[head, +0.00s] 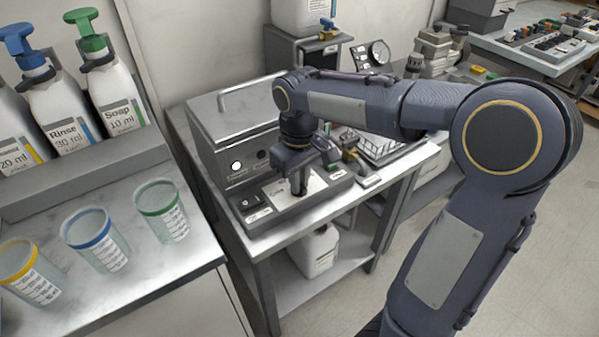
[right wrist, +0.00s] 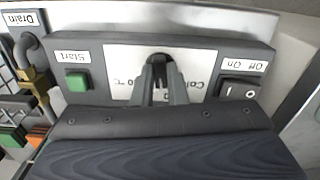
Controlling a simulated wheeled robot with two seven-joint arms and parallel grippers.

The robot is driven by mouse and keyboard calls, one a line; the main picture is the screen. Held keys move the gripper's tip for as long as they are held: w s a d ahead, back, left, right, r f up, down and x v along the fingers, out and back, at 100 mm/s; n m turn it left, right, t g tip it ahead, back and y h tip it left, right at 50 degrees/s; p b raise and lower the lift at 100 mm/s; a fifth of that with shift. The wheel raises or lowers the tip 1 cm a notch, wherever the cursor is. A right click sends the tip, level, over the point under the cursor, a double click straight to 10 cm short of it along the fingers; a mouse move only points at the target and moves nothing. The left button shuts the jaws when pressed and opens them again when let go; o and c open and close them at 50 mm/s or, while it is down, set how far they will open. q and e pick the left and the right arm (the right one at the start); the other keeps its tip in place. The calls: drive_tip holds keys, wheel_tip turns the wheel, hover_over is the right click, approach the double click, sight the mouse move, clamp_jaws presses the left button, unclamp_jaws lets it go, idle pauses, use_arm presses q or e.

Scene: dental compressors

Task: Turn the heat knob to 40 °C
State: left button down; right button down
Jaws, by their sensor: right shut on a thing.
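The heat knob (right wrist: 159,58) is a dark round knob on a white dial plate (right wrist: 120,65) of the machine's front panel. In the right wrist view the plate is upside down, with "Cold" and a "°C" mark partly readable. My right gripper (right wrist: 160,72) is shut on the knob from above, and its fingers hide most of it. The knob's pointer and setting cannot be read. In the head view the right gripper (head: 299,187) points down onto the same plate (head: 312,184). My left gripper is in neither view.
Beside the dial are an Off/On switch (right wrist: 240,90) and a green Start button (right wrist: 77,80). A brass drain valve (right wrist: 33,80) is close by. The metal tank (head: 228,135) rises behind the panel. Pump bottles and measuring cups (head: 95,240) stand on the left counter.

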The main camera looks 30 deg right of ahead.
drive_tip(key=shift+m, duration=0.7)
drive_tip(key=shift+p, duration=0.3)
drive_tip(key=c, duration=1.4)
unclamp_jaws()
drive_tip(key=shift+c, duration=0.2)
drive_tip(key=shift+r+p, duration=0.85)
drive_tip(key=shift+r, duration=3.05)
